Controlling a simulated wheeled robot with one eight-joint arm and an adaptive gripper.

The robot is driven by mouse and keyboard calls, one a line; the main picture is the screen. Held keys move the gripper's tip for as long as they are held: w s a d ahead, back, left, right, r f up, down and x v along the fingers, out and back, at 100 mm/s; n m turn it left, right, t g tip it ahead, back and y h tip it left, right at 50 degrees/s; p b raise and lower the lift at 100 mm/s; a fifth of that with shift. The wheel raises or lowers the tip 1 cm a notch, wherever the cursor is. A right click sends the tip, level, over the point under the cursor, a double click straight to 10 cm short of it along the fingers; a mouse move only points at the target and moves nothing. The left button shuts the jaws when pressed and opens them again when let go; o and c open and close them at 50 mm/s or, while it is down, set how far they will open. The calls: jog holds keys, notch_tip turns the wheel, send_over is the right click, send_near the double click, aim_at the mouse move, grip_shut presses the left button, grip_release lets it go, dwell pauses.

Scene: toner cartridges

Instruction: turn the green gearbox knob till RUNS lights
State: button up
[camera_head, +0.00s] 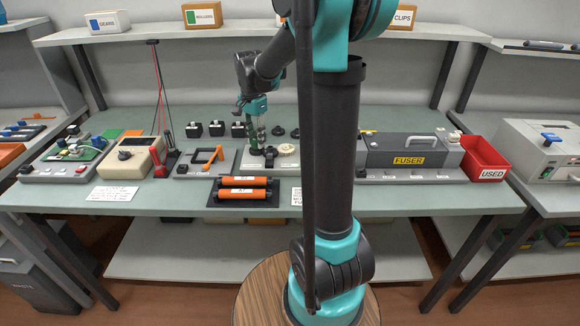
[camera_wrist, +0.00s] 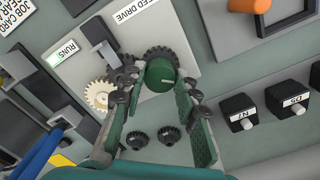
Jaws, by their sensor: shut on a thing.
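The green gearbox knob (camera_wrist: 160,78) stands on the light grey FEED DRIVE panel (camera_wrist: 185,30), with a pale mark on its face. My gripper (camera_wrist: 159,88) has its green fingers on both sides of the knob, their dark pads closed against it. The RUNS label (camera_wrist: 63,52) is on the panel's left part, white with green; I cannot tell whether it is lit. A cream gear (camera_wrist: 99,96) and a dark gear (camera_wrist: 160,54) sit by the knob. In the head view my gripper (camera_head: 257,143) points down over the panel, and the knob is largely hidden there.
Two small dark gears, one of them here (camera_wrist: 138,139), lie loose on the bench. Black labelled blocks (camera_wrist: 239,112) stand to the right in the wrist view. A grey FUSER unit (camera_head: 405,155), a red USED bin (camera_head: 484,160) and orange rollers (camera_head: 244,193) are near the panel.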

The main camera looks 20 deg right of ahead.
jog(key=m, duration=0.6)
jog(key=shift+m, duration=0.3)
jog(key=o, duration=0.9)
